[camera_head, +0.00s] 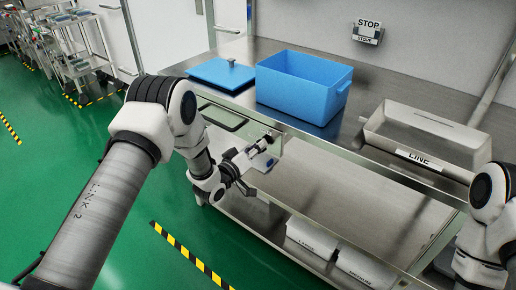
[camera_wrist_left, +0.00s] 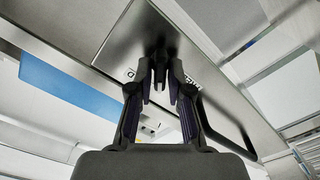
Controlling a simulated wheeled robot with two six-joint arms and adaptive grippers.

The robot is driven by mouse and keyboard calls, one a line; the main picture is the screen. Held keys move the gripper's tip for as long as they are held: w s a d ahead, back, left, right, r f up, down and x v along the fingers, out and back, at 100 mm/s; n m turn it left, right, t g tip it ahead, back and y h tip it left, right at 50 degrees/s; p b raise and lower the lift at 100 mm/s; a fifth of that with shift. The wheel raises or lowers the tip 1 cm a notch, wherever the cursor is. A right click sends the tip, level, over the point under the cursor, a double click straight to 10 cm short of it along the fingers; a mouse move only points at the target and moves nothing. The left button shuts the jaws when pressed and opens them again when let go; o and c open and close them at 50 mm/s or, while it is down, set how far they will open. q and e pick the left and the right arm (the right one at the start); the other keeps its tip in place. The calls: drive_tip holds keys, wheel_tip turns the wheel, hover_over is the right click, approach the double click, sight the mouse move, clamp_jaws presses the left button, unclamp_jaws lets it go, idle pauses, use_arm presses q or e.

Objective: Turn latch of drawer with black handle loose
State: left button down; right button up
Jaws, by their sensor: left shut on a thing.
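The drawer front (camera_wrist_left: 133,45) is a grey metal panel under the bench top, and its black handle (camera_wrist_left: 243,128) is a looped bar. The handle also shows in the head view (camera_head: 223,117), left of my left gripper. The latch (camera_wrist_left: 158,52) is a small dark knob on the drawer front, beside the handle. My left gripper (camera_wrist_left: 160,78) is shut on the latch, with one finger on each side of it. In the head view my left gripper (camera_head: 262,146) reaches up to the front, where the fingers partly hide the latch. My right gripper is out of view; only part of that arm shows.
On the bench stand an open blue bin (camera_head: 300,88), a blue lid (camera_head: 222,73) and a metal tray marked LINE (camera_head: 428,134). White boxes (camera_head: 310,238) sit on the lower shelf. The bench's front edge runs close above my left gripper. Green floor lies open at left.

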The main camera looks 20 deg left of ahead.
use_arm(q)
drive_tip(key=n, duration=0.9)
drive_tip(key=shift+f+b, duration=0.1)
drive_tip(key=shift+b, duration=0.3)
drive_tip(key=c, duration=1.2)
unclamp_jaws()
drive_tip(key=v, duration=1.2)
